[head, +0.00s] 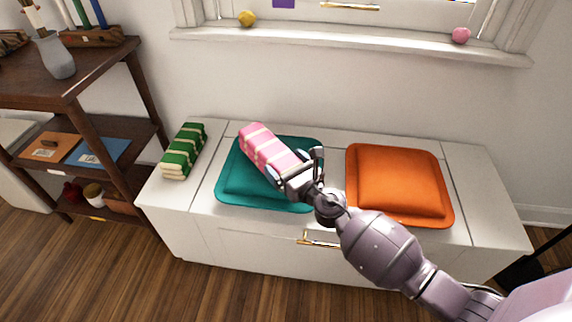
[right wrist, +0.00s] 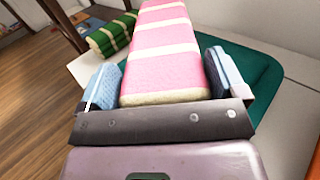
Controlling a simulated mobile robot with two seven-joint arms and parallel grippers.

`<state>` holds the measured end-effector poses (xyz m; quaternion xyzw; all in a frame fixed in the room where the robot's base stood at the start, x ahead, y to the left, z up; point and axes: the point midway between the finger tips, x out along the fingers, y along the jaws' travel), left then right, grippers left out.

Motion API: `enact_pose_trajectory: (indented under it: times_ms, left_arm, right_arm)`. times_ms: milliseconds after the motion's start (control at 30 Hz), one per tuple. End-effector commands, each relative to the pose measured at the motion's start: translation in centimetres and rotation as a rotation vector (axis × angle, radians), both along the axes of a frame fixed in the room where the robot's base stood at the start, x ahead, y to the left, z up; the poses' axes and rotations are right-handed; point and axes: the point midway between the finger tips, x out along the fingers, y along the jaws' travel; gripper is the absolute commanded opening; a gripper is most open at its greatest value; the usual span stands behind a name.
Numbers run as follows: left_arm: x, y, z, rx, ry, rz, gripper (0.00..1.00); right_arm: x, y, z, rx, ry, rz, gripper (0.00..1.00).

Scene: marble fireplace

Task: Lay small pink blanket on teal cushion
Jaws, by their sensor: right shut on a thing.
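The small pink blanket (head: 266,146), folded with cream stripes, is over the teal cushion (head: 240,185) on the white bench. My right gripper (head: 294,169) is shut on the near end of the blanket. In the right wrist view the blanket (right wrist: 165,52) runs away between the two blue finger pads of the gripper (right wrist: 163,78), with the teal cushion (right wrist: 252,75) behind and to the right. I cannot tell whether the blanket touches the cushion or hangs just above it. The blanket and gripper hide part of the cushion. My left gripper is not in view.
A folded green striped blanket (head: 184,151) lies at the bench's left end. An orange cushion (head: 400,184) lies to the right of the teal one. The white bench (head: 490,190) stands below a windowsill (head: 340,37). A dark wooden shelf (head: 90,75) stands at the left.

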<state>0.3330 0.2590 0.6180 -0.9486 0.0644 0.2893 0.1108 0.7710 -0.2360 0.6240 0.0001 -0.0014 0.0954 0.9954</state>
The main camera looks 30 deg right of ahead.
Motion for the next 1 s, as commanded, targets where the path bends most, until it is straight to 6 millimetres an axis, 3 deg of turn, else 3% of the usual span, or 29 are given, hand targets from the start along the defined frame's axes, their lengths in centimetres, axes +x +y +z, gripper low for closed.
enact_pose_trajectory:
  times_ms: [67, 100, 133, 533, 1000]
  left_arm:
    - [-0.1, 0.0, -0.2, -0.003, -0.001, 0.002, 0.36]
    - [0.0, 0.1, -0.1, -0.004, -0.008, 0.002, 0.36]
    - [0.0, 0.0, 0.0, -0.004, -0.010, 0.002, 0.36]
    - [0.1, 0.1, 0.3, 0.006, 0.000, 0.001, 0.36]
    - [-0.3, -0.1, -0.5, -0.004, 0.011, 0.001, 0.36]
  right_arm:
    - [-0.1, 0.0, -0.5, 0.000, 0.003, 0.000, 0.62]
    - [-0.1, 0.0, -0.4, -0.001, 0.003, 0.000, 0.95]
    - [0.0, 0.0, -0.4, 0.000, 0.002, 0.000, 0.99]
    - [-0.2, -0.1, 0.3, -0.001, 0.000, -0.001, 1.00]
    - [-8.2, -1.6, -0.3, 0.000, 0.006, -0.001, 1.00]
